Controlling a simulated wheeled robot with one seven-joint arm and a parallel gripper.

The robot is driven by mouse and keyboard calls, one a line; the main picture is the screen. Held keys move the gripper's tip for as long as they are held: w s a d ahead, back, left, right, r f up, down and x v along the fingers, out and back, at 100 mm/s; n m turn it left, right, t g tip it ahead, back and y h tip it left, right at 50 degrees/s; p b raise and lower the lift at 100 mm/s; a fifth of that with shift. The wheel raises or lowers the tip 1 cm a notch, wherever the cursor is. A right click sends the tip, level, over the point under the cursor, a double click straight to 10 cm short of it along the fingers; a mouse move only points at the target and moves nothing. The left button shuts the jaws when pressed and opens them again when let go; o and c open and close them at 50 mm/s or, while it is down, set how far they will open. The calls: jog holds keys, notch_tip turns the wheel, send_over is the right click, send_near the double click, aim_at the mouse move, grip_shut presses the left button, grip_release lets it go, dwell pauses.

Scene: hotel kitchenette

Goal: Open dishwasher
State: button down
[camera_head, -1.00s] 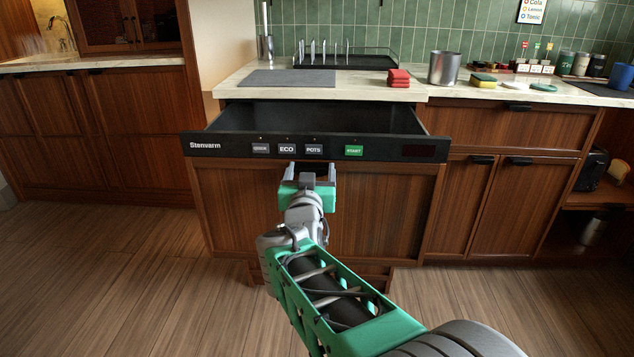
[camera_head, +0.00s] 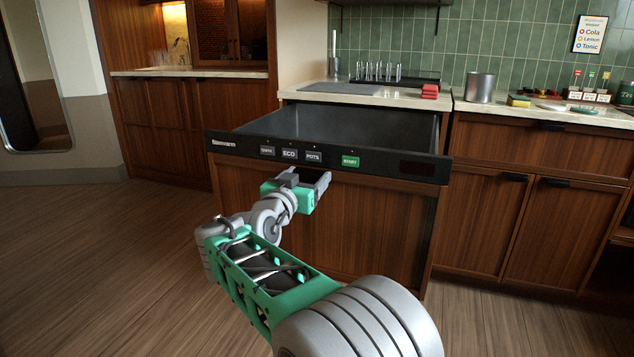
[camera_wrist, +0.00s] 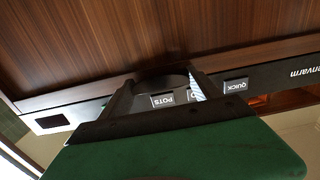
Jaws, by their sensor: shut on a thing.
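The dishwasher (camera_head: 370,220) is a drawer type with a wooden front and a black control strip marked Stenvarm, with QUICK, ECO, POTS and green START buttons (camera_head: 350,161). Its drawer stands well out from the counter, and the dark inside (camera_head: 375,128) shows from above. My gripper (camera_head: 311,177) is at the lower edge of the control strip, near its middle, shut on the dishwasher handle. In the wrist view the fingers (camera_wrist: 168,92) lie on either side of a dark handle part (camera_wrist: 165,82) beside the POTS label. The exact contact is partly hidden.
The counter behind holds a dish rack (camera_head: 385,74), red cloths (camera_head: 430,91), a metal canister (camera_head: 480,87) and a sponge (camera_head: 518,101). Closed cabinets (camera_head: 545,215) adjoin on the right. Wooden floor (camera_head: 100,260) is free at left and front.

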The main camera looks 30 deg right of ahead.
jog(key=shift+s+f, duration=0.1)
jog(key=shift+c, duration=1.8)
grip_release()
jog(key=shift+a, duration=0.1)
jog(key=shift+a, duration=0.15)
jog(key=p+v, duration=0.2)
jog(key=v, duration=0.5)
jog(key=shift+s, duration=0.25)
jog(key=shift+a, duration=0.15)
